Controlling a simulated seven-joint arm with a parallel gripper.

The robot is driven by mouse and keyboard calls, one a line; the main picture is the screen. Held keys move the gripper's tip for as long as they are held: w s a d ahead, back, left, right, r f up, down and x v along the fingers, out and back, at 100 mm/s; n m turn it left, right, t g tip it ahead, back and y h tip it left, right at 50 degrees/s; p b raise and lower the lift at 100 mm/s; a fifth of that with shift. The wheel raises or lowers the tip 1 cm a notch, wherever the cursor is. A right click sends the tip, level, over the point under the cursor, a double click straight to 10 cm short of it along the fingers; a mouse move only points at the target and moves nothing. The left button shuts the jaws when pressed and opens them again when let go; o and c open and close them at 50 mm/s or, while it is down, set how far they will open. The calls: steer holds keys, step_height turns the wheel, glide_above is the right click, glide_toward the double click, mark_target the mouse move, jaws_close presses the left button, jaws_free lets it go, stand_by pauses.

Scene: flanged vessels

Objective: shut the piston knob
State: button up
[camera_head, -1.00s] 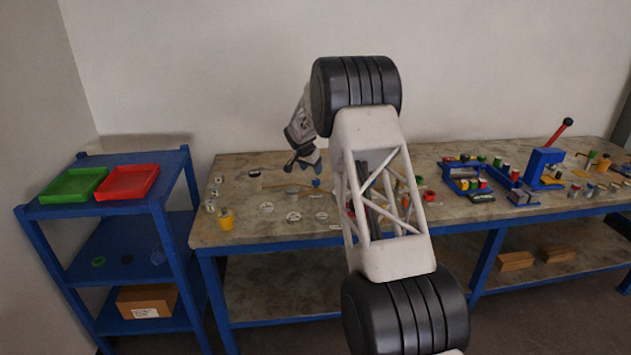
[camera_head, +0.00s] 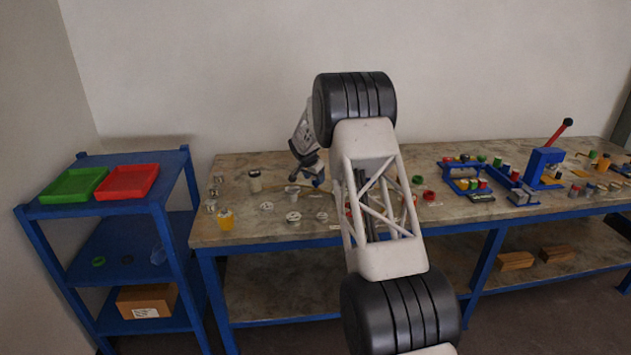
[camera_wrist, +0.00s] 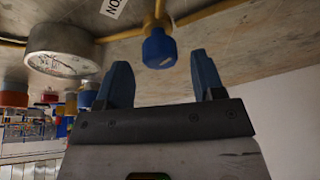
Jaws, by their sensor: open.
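The knob (camera_wrist: 159,48) is a blue cap on a brass-yellow stem, joined to a yellow pipe (camera_wrist: 120,36), in the wrist view. My gripper (camera_wrist: 160,72) is open, with one blue finger on each side below the knob in that picture. The knob lines up with the gap between the fingertips. I see no finger touching it. In the head view, my gripper (camera_head: 309,172) is low over the left part of the bench, and the knob is too small and covered there to make out well.
A round grey-rimmed gauge (camera_wrist: 62,62) stands close to the left finger in the wrist view. The workbench (camera_head: 245,205) also bears a yellow-based part (camera_head: 226,219) and several dials. A blue shelf with a green tray (camera_head: 72,185) and a red tray (camera_head: 128,182) stands at left.

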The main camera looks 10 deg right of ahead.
steer(key=shift+x, duration=1.05)
steer(key=c, duration=0.9)
